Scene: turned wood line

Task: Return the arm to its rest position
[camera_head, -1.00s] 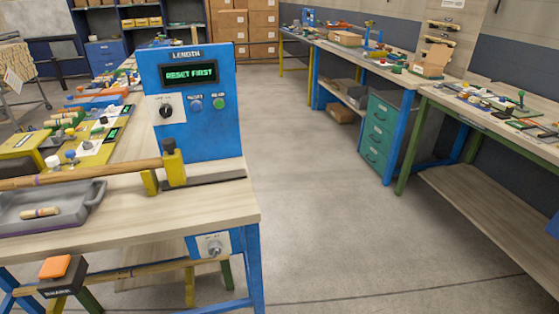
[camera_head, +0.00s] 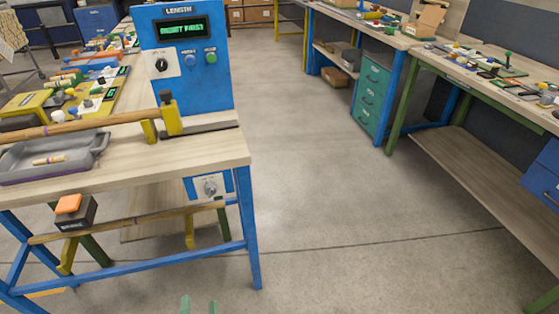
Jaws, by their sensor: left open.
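My left gripper (camera_head: 199,306) shows only as two pale green fingertips at the bottom edge of the head view. The fingertips are apart, with bare floor between them, so it is open and empty. It appears in front of the near workbench (camera_head: 215,154), to the right of its lower blue rail in the picture, and touches nothing visible. The rest of my left arm is out of view. My right gripper is not in view.
On the bench stand a blue length gauge (camera_head: 212,88), a grey tray (camera_head: 97,150) with a small turned piece (camera_head: 50,160), and a long wooden rod (camera_head: 85,126). An orange-topped box (camera_head: 69,205) sits below. The floor (camera_head: 330,200) is clear.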

